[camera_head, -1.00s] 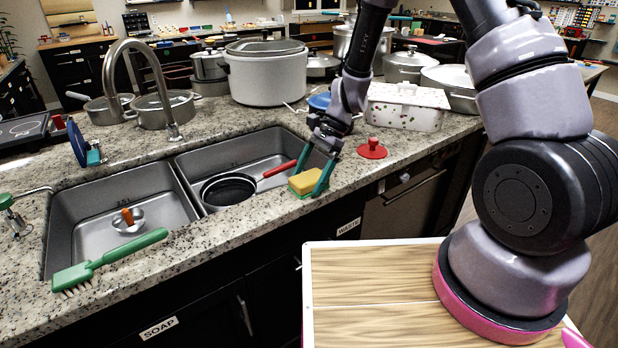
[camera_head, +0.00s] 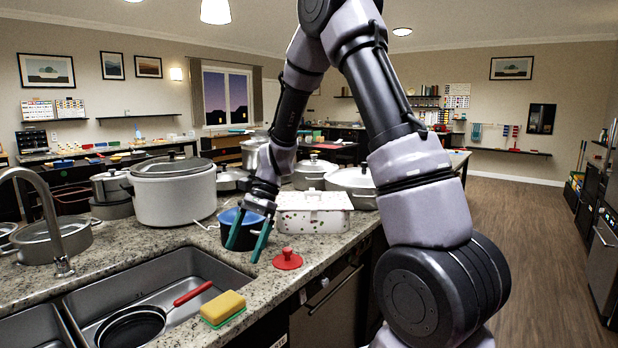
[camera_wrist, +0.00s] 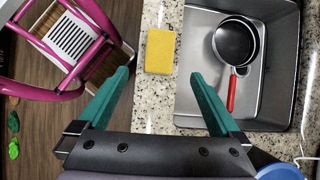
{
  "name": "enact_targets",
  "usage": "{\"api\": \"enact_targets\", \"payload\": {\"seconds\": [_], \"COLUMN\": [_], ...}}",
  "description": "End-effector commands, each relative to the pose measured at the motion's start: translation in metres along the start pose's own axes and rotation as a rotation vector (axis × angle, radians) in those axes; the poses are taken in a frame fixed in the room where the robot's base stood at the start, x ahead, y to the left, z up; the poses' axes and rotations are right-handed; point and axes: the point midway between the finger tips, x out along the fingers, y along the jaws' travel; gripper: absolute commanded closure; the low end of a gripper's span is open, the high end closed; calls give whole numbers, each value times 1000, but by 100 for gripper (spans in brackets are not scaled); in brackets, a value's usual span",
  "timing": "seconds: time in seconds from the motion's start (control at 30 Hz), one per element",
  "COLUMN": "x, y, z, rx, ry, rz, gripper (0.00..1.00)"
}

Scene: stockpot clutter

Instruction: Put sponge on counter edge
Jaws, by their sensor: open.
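The yellow sponge with a green underside (camera_head: 223,308) lies flat on the strip of granite counter (camera_head: 262,285) between the sink and the front edge. It also shows in the wrist view (camera_wrist: 160,52), ahead of my fingers and apart from them. My gripper (camera_head: 247,244) has teal fingers spread wide with nothing between them. It is above the counter, farther back than the sponge, in front of a blue pot. In the wrist view my gripper (camera_wrist: 160,95) has the sponge ahead of the gap between its fingers.
A pan with a red handle (camera_head: 135,325) lies in the sink (camera_head: 185,268). A red-knobbed lid (camera_head: 287,259) sits on the counter beside my gripper. A speckled white dish (camera_head: 312,218), a blue pot (camera_head: 238,228) and a large pot (camera_head: 172,192) stand behind.

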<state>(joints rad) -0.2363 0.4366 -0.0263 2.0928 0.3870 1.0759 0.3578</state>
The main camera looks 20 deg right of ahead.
Motion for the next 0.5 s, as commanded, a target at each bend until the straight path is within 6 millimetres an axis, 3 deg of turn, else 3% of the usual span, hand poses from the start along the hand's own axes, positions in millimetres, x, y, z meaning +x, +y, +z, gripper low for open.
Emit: {"api": "enact_targets", "payload": {"seconds": [0.2,0.5], "x": [-91,-186], "y": [32,107], "z": [25,61], "rx": [-193,-456], "ry": [158,451], "rz": [-124,-251], "gripper": [0,0]}}
